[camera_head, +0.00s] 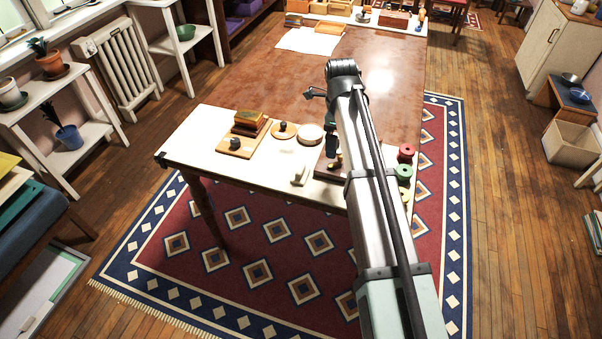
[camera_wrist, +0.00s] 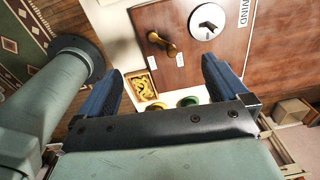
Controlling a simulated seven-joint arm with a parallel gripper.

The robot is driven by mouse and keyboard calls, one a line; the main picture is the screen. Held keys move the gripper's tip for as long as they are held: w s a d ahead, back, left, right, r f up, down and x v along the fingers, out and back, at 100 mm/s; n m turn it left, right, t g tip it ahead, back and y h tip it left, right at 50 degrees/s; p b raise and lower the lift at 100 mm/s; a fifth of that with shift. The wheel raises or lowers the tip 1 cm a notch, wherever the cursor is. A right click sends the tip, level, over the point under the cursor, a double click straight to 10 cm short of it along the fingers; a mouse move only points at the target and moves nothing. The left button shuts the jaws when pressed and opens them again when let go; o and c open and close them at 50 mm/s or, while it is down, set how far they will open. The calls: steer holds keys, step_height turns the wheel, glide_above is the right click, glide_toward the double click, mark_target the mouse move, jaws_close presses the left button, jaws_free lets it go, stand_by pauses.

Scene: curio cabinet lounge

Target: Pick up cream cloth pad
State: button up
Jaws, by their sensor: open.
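A small white block (camera_head: 299,175) lies nearer the table edge. In the wrist view my gripper (camera_wrist: 163,76) is open, with its two blue fingers apart and nothing between them. It is above a brown board (camera_wrist: 225,65) with a dial and a brass handle. No cream pad can be made out in the wrist view. My arm hides part of the table in the head view.
A wooden board with stacked blocks (camera_head: 246,128) stands left of the round piece. A small tray with yellow contents (camera_wrist: 143,88) shows below the board. The middle of the table (camera_head: 270,85) is clear.

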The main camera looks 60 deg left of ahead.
steer(key=r, duration=0.1)
glide_above(300, 167)
steer(key=shift+n, duration=0.3)
steer(key=f, duration=0.8)
steer(key=shift+w, duration=0.25)
steer(key=shift+s+d+f, duration=0.1)
steer(key=shift+s+f, duration=0.05)
steer(key=shift+f, duration=1.2)
steer(key=shift+s+f, duration=0.1)
steer(key=shift+f, duration=1.2)
steer(key=shift+c, duration=0.3)
steer(key=c, duration=1)
steer(key=shift+r, duration=5.05)
